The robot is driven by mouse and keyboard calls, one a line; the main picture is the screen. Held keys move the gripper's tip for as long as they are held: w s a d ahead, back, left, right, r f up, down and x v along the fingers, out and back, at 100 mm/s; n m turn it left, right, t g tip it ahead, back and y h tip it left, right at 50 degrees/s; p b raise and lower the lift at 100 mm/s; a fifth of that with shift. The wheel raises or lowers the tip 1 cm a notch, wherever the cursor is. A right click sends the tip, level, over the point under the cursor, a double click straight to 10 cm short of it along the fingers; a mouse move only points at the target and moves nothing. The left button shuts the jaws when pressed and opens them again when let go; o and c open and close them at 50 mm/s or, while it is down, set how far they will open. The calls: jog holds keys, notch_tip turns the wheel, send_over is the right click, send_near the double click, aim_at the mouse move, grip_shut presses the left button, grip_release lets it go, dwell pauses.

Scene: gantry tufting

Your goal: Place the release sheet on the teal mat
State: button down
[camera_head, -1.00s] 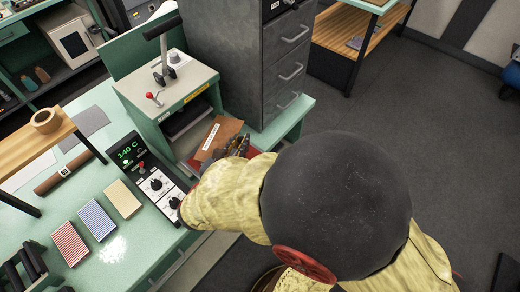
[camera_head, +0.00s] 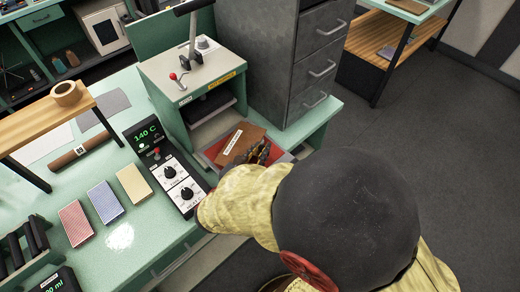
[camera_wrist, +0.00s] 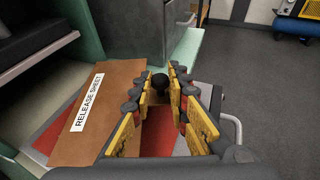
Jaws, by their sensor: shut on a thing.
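The release sheet is a brown rectangle (camera_head: 245,138) with a white label; in the wrist view (camera_wrist: 88,120) the label is readable. It lies on a red pad (camera_wrist: 158,130) on a grey tray (camera_head: 284,158) in front of the press. My gripper (camera_wrist: 160,86), also in the head view (camera_head: 262,152), is just right of the sheet. A round black knob (camera_wrist: 159,80) shows between its fingertips, and the fingers appear closed on it. No sheet shows between the fingers. I cannot pick out a separate teal mat; the bench top itself is pale green.
The press (camera_head: 195,75) with its lever stands behind the tray. A grey drawer cabinet (camera_head: 300,60) stands to its right. A control box (camera_head: 165,165) reading 140 C and several coloured blocks sit on the bench (camera_head: 140,215). A wooden shelf (camera_head: 45,125) stands at left.

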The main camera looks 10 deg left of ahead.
jog(key=shift+f+b, duration=0.3)
jog(key=shift+f, duration=0.25)
dwell(0.4)
jog(key=c, duration=1.6)
grip_release()
jog(key=shift+c, duration=0.2)
jog(key=shift+s+a, duration=0.1)
jog(key=v, duration=1.1)
jog(key=shift+s+a+r, duration=0.1)
jog(key=shift+s+r, duration=0.05)
jog(key=shift+s, duration=0.2)
